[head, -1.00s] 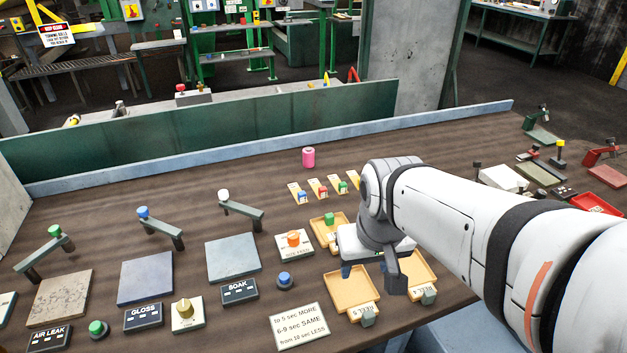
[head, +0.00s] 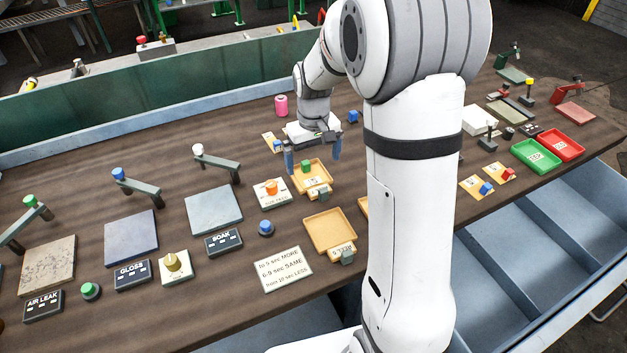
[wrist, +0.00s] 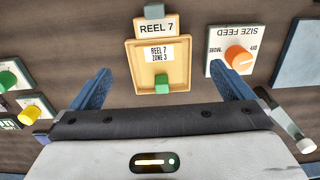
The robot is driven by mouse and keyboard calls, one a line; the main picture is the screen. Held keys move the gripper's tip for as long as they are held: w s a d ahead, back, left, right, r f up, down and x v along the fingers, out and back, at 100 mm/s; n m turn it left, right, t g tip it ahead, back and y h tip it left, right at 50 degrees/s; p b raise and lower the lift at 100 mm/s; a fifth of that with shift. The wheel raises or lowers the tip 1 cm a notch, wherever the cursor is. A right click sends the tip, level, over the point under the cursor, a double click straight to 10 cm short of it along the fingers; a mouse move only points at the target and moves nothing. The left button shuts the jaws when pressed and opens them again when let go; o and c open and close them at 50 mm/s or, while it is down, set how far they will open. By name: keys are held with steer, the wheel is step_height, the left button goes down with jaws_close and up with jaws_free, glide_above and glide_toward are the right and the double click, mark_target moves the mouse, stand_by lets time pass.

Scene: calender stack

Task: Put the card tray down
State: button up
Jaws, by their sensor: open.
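A tan card tray (head: 324,172) labelled REEL 7 stands on the brown bench. It shows in the wrist view (wrist: 134,72) with a "REEL 7 ZONE 3" card (wrist: 159,53) and a green block (wrist: 162,86) at its near edge. My gripper (head: 313,155) is open and empty, just behind this tray in the head view. In the wrist view my gripper (wrist: 158,72) has one finger on each side of the tray, apart from it. A second tan tray (head: 328,229) stands nearer. A third (head: 363,207) is mostly hidden by my arm.
An orange-knob SIZE FEED box (head: 271,191) stands left of the trays. A pink cylinder (head: 281,105) stands behind, by a card with a blue block (head: 277,143). Green (head: 537,156) and red (head: 562,144) trays lie far right. Bare bench lies behind the test plates.

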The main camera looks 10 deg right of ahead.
mark_target(314, 184)
step_height(314, 184, down, 7)
steer(key=shift+s+d+r+p, duration=0.1)
steer(key=shift+r+p, duration=0.05)
steer(key=shift+p, duration=0.2)
steer(key=shift+r, duration=0.1)
steer(key=c, duration=0.9)
